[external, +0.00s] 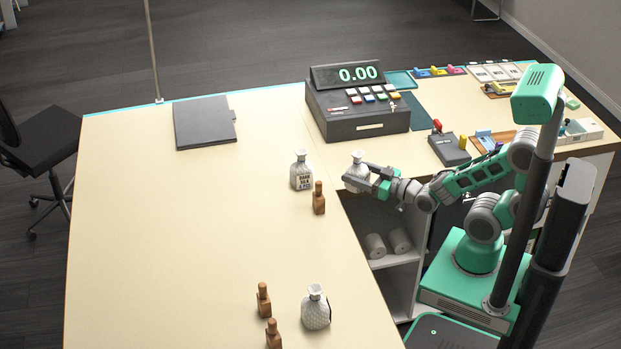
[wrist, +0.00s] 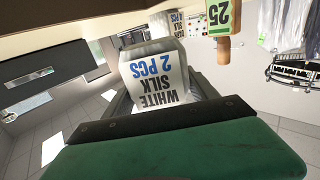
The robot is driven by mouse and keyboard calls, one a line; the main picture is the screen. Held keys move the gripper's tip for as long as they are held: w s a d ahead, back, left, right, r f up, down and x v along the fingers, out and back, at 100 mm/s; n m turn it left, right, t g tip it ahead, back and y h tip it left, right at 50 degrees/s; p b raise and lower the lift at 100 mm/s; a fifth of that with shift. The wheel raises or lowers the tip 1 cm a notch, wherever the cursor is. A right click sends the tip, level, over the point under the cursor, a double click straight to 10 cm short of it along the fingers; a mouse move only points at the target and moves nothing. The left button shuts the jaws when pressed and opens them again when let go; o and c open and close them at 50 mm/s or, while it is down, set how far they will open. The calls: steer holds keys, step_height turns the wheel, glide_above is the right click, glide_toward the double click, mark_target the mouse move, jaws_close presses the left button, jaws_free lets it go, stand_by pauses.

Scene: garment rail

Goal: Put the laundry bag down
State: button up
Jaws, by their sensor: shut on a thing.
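A white laundry bag (external: 357,169) with a tied neck is held in my gripper (external: 360,181) at the counter's right edge, near the inner corner. It looks upright. I cannot tell whether its base is over the counter or just off the edge. In the wrist view the bag (wrist: 155,75) sits between the fingers, with the print "WHITE SILK 2 PCS" upside down. A second white bag (external: 301,171) with dark print stands on the counter to the left. A third, patterned bag (external: 316,309) stands near the front.
Wooden number markers stand by the bags: one (external: 319,198) beside the second bag, two (external: 263,299) near the front. A cash register (external: 358,105) is behind. The counter's (external: 180,230) left and middle are clear, with a dark folder (external: 204,122) at the back. Shelves with rolls (external: 376,246) lie below the edge.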

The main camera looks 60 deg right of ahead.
mark_target(355, 194)
steer(key=shift+s+r, duration=0.25)
steer(key=shift+s, duration=0.25)
steer(key=shift+a+f, duration=0.1)
steer(key=shift+a, duration=0.05)
steer(key=a+f, duration=0.1)
steer(key=a+f+y+b, duration=0.1)
steer(key=a, duration=0.1)
steer(key=shift+n, duration=0.4)
steer(key=s+a+r+n+g+y, duration=0.1)
steer(key=a+y, duration=0.3)
steer(key=a, duration=0.4)
steer(key=s+a+r+n+g+y+b, duration=0.1)
steer(key=a+r+n+y, duration=0.3)
steer(key=a, duration=0.4)
steer(key=s+a+r+n+g+y, duration=0.2)
steer(key=s+a+n+g+y, duration=0.1)
steer(key=a, duration=0.5)
steer(key=shift+r+y+b, duration=0.3)
steer(key=shift+r+y, duration=0.05)
steer(key=shift+y, duration=0.15)
